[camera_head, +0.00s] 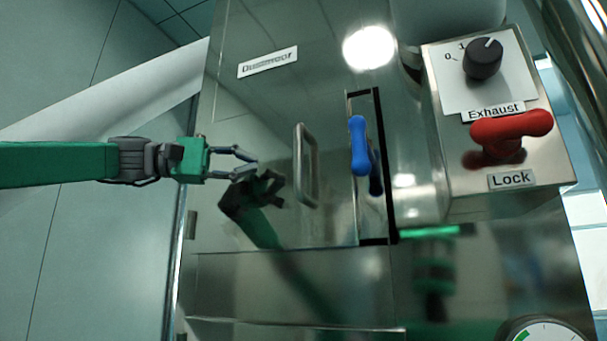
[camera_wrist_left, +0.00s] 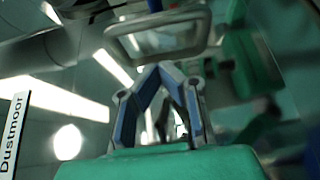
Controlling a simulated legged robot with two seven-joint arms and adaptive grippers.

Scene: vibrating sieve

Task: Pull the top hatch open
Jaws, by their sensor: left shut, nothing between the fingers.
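The hatch (camera_head: 255,110) is a shiny metal door on the machine, with a vertical metal bar handle (camera_head: 305,165) near its right side. My left gripper (camera_head: 249,166) is to the left of the handle and apart from it. Its fingers are shut and empty. In the left wrist view, the handle (camera_wrist_left: 158,38) shows as a loop just beyond the fingertips (camera_wrist_left: 165,72), with nothing held. The hatch looks closed against the machine front. My right gripper is not in view.
A blue latch lever (camera_head: 359,146) sits in a dark slot right of the handle. A box at upper right carries a black Exhaust knob (camera_head: 483,59) and a red Lock lever (camera_head: 511,131). The door mirrors my arm. A gauge (camera_head: 545,331) is at bottom right.

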